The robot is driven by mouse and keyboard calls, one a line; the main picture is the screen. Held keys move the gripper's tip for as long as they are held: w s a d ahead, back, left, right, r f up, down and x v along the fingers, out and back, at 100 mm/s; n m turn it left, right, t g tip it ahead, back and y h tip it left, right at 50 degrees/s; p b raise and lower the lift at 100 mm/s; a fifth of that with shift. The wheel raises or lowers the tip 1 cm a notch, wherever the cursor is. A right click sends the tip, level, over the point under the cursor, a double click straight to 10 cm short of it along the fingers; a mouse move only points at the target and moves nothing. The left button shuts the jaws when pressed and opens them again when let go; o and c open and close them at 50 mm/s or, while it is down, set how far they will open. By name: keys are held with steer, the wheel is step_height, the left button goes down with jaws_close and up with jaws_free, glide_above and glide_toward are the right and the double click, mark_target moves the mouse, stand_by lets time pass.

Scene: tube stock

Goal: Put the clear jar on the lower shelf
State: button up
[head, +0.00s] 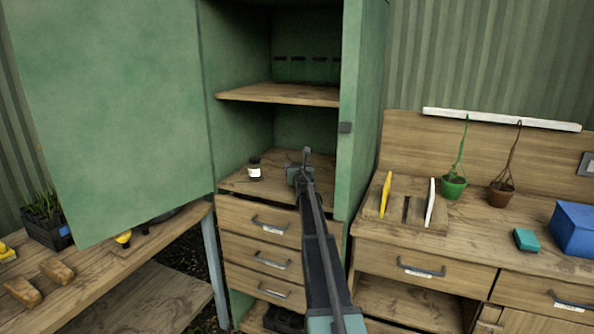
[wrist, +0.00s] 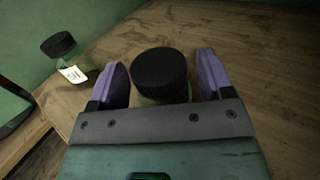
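A jar with a black lid (wrist: 160,70) stands between my gripper's two purple fingers in the wrist view. Little of its body shows, a pale greenish strip below the lid, so it looks like the clear jar. My gripper (wrist: 162,64) is open around it, with narrow gaps at both sides. In the head view my gripper (head: 303,170) is at the right of the cabinet's lower shelf (head: 238,184), and hides this jar there. The wooden lower shelf (wrist: 255,60) lies under the jar in the wrist view.
A second black-lidded jar with a white label (head: 254,170) stands to the left on the same shelf, also in the wrist view (wrist: 70,65). An upper shelf (head: 280,94) is above and looks empty. The open green door (head: 110,110) is left; the cabinet's side wall (head: 358,130) is right.

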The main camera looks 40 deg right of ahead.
steer(key=shift+o, duration=0.7)
steer(key=shift+r, duration=0.1)
